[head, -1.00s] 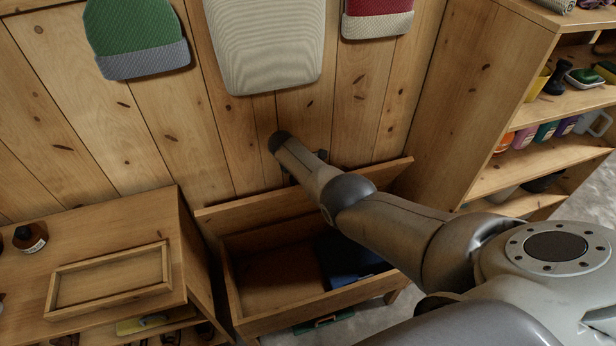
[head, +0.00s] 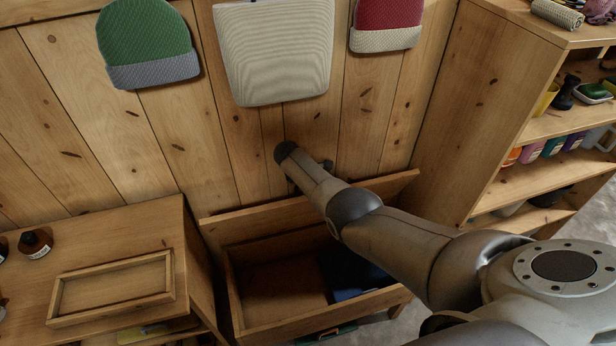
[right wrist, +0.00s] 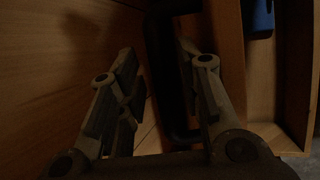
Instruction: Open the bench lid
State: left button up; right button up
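The bench (head: 236,308) stands against the plank wall, and its box is open to view. Its lid (head: 245,217) is raised and stands steeply near the wall. My right arm reaches over the bench from the right, and in the head view its gripper is mostly hidden behind the arm and lid. In the right wrist view my right gripper (right wrist: 158,55) has its fingers apart. A dark bar, likely the lid's handle (right wrist: 165,85), runs between them, closer to the right finger. Contact is hard to tell in the dark. My left gripper is in neither view.
Dark blue cloth (head: 352,275) lies in the bench. A low cabinet (head: 110,225) with a wooden tray (head: 168,275) and bottles (head: 35,243) stands left. A loaded shelf unit (head: 480,120) stands close on the right. Knitted hats (head: 148,40) hang above.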

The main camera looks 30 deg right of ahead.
jog(key=v, duration=1.2)
jog(key=shift+d, duration=0.1)
dwell(0.4)
